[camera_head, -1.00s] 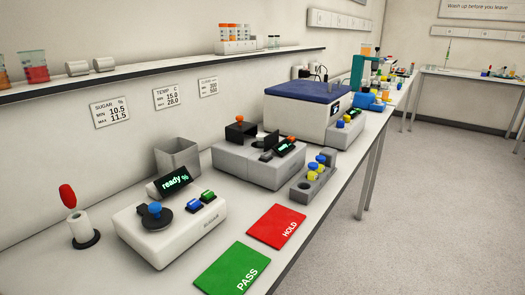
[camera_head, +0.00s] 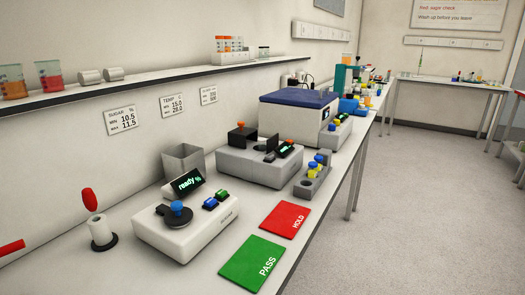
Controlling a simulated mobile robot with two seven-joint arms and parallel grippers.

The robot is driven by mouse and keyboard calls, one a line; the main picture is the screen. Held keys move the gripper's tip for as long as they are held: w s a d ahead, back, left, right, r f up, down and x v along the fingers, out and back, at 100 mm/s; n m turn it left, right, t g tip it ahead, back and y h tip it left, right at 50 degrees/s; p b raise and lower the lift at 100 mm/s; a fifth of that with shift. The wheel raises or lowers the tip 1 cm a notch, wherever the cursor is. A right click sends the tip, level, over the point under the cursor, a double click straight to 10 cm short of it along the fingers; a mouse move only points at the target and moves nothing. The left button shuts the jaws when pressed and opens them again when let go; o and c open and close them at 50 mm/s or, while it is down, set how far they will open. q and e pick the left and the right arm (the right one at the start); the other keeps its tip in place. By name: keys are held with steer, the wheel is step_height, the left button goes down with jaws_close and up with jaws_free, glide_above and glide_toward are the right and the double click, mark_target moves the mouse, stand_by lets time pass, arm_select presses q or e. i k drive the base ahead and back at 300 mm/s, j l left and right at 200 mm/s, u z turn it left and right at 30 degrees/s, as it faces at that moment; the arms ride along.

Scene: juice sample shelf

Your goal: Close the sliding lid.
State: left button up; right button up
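The grey-white middle instrument (camera_head: 262,168) stands on the bench with a black block (camera_head: 242,138), a dark upright plate (camera_head: 272,145) and a small lit display (camera_head: 286,149). It may carry the sliding lid, but the lid is too small to make out for certain. The white sugar instrument (camera_head: 186,237) stands nearer, with a blue-knobbed dark disc (camera_head: 176,214) on top and a display (camera_head: 186,183) reading "ready %". A larger box with a blue top (camera_head: 299,98) stands farther back. Neither gripper is in view.
Green PASS (camera_head: 254,262) and red HOLD (camera_head: 286,219) mats lie at the bench's front edge. A rack with capped vials (camera_head: 313,180) stands beyond them. A red piece (camera_head: 12,246) shows at the left edge. The floor at right is clear.

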mark_target(237, 137)
steer(key=i+l+z, duration=0.15)
steer(key=i+l, duration=0.3)
steer(key=i+l+z, duration=0.15)
steer(key=i+l, duration=0.2)
steer(key=i, duration=0.2)
